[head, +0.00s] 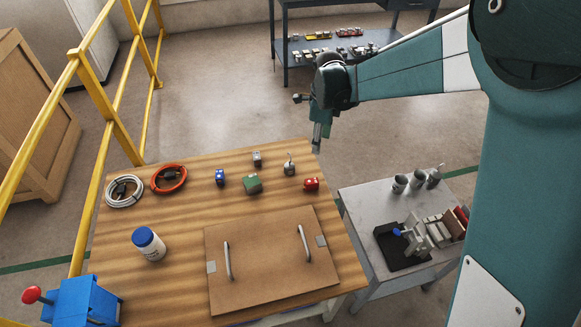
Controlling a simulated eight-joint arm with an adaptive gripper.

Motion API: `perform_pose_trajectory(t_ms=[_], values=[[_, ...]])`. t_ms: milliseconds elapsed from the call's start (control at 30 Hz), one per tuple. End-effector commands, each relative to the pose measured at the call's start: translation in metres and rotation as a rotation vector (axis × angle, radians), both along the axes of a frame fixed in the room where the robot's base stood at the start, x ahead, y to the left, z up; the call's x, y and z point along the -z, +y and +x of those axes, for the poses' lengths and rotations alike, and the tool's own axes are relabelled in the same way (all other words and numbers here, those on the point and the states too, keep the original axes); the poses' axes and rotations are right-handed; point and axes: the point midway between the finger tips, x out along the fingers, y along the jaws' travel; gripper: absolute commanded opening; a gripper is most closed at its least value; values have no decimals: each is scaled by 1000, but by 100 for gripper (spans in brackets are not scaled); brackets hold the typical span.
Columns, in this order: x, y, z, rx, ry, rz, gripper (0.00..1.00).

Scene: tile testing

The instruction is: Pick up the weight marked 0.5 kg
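Several small weights stand on the wooden table (190,215). There is a blue one (220,178), a grey one (257,159), a larger green one (252,184), a grey one with a thin upright top (289,168) and a red one (311,184). Their markings are too small to read, so I cannot tell which is 0.5 kg. My gripper (317,146) points down near the table's far right corner, behind and right of the weights. It appears apart from them. Its fingers are too small to tell open from shut.
A brown board (265,270) with two handles lies in front of the weights. A white-capped-in-blue jar (149,244), a white cable coil (124,191) and a red coil (169,178) are left. A grey side table (375,205) with cups stands right. A yellow railing (120,130) runs left.

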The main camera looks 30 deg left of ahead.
Motion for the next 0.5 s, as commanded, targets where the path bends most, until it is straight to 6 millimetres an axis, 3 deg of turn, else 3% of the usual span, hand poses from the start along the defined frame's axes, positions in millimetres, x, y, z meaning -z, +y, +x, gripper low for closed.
perform_pose_trajectory(t_ms=[300, 500], values=[[58, 69, -14, 134, 49, -26, 43], [83, 95, -23, 195, 67, -41, 43]])
